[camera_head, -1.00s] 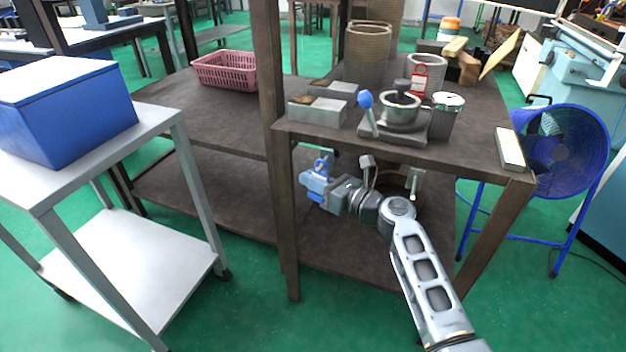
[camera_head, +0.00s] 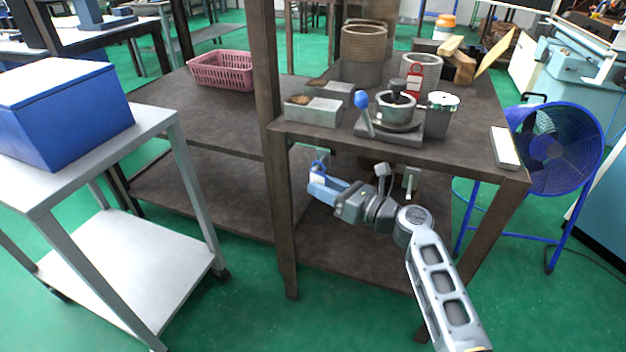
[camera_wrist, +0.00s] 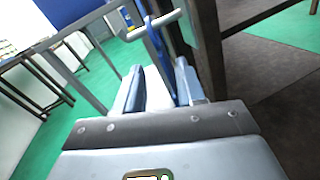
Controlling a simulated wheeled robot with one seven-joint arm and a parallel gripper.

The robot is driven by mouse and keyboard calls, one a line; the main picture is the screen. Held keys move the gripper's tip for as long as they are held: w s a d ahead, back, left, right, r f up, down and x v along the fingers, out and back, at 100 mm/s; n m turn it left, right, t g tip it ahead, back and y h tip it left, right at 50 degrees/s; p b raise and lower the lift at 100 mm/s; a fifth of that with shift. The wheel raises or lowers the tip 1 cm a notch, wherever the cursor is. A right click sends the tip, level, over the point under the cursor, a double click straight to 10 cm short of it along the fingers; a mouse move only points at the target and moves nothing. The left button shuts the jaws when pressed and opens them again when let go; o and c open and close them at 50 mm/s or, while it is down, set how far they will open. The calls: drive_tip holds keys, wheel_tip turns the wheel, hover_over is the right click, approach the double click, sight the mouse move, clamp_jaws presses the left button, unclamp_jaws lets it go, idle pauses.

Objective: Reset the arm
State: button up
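My gripper (camera_wrist: 157,85) has its two blue-grey fingers apart. In the wrist view, a blue loop (camera_wrist: 154,47) is around a pale bar (camera_wrist: 150,26) just beyond the fingertips. A white face (camera_wrist: 158,92) shows in the gap between the fingers. In the head view, my gripper is under the right table's top, beside that table's front left leg. A small blue-and-white lock-like thing (camera_head: 318,167) is at its tips. I cannot tell whether a finger touches it. My arm (camera_head: 440,285) reaches in from the lower right.
The dark table (camera_head: 470,165) has a top and lower shelf close around my arm. An indexing chuck (camera_head: 393,112) with a blue-knobbed lever stands on top. A grey cart (camera_head: 120,265) with a blue box (camera_head: 65,110) is left, a blue fan (camera_head: 555,150) right. Green floor lies in front.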

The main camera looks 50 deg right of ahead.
drive_tip(key=s+a+f+n+g+h, duration=0.1)
drive_tip(key=s+a+f+n+g, duration=0.1)
drive_tip(key=s+a+f+n, duration=0.3)
drive_tip(key=s+a+f+n+g+h, duration=0.1)
drive_tip(key=s+a+f+n+g, duration=0.15)
drive_tip(key=s+a+f, duration=0.4)
drive_tip(key=s+a+r+n+h, duration=0.1)
drive_tip(key=s+a+r+n, duration=0.1)
drive_tip(key=s+n, duration=0.4)
drive_tip(key=s+a+r+n, duration=0.2)
drive_tip(key=s+a+n, duration=0.1)
drive_tip(key=s+n, duration=0.3)
drive_tip(key=s+a+r+n+t+y, duration=0.1)
drive_tip(key=s+a+r+n, duration=0.3)
drive_tip(key=s+r+n, duration=0.35)
drive_tip(key=s+a+r+n, duration=0.35)
drive_tip(key=r+n, duration=0.45)
drive_tip(key=n, duration=0.3)
wheel_tip(320, 180, up, 12)
drive_tip(key=p, duration=1.2)
drive_tip(key=shift+s+m+p, duration=0.3)
drive_tip(key=shift+s, duration=0.05)
drive_tip(key=shift+d+f, duration=0.1)
drive_tip(key=shift+f, duration=0.05)
